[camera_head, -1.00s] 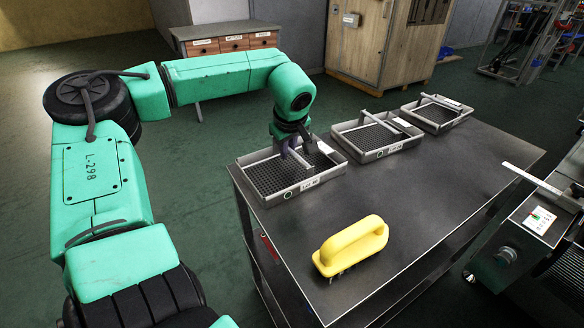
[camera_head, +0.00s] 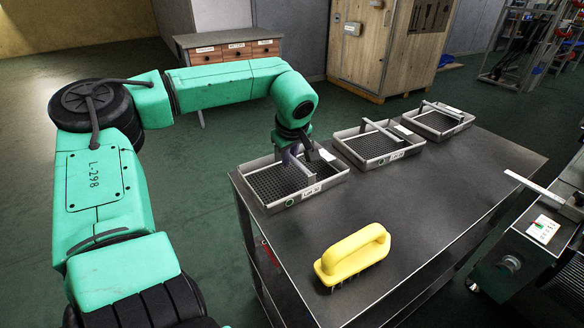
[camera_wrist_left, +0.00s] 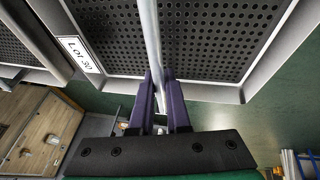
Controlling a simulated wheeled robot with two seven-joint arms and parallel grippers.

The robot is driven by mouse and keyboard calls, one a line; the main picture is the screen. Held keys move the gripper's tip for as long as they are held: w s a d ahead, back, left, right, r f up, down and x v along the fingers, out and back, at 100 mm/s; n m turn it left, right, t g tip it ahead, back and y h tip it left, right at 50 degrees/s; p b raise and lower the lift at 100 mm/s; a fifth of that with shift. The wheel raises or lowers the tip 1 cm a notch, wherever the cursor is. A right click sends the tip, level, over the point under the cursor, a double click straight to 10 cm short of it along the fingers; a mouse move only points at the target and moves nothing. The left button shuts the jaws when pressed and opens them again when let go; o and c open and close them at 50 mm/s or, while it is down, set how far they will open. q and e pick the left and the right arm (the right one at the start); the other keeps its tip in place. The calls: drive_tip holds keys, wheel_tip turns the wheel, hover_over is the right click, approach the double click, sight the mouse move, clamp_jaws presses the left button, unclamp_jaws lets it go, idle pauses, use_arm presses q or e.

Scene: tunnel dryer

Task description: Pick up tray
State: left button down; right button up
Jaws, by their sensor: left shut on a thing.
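Three grey perforated trays with centre handle bars stand in a row on a dark metal table. The nearest tray (camera_head: 266,185) is at the table's left end, with a label on its front wall. My left gripper (camera_head: 291,158) comes down over this tray from above. In the left wrist view its two purple fingers (camera_wrist_left: 159,100) are shut on the tray's handle bar (camera_wrist_left: 149,38), one on each side. The label there reads "Lot 30" (camera_wrist_left: 79,55). In the head view the fingers partly hide the bar. My right gripper is not in view.
The middle tray (camera_head: 386,157) and the far tray (camera_head: 459,131) stand behind to the right. A yellow-handled brush (camera_head: 352,254) lies on the table (camera_head: 425,215) near the front. A machine (camera_head: 535,235) stands at the right, across a gap. The table's middle is clear.

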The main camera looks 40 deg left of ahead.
use_arm(q)
drive_tip(key=shift+r, duration=0.1)
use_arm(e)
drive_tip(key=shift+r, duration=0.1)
use_arm(q)
drive_tip(key=shift+r, duration=0.3)
wheel_tip(320, 180, up, 20)
drive_tip(key=p, duration=0.3)
drive_tip(key=shift+f+p, duration=0.15)
drive_tip(key=shift+p, duration=0.25)
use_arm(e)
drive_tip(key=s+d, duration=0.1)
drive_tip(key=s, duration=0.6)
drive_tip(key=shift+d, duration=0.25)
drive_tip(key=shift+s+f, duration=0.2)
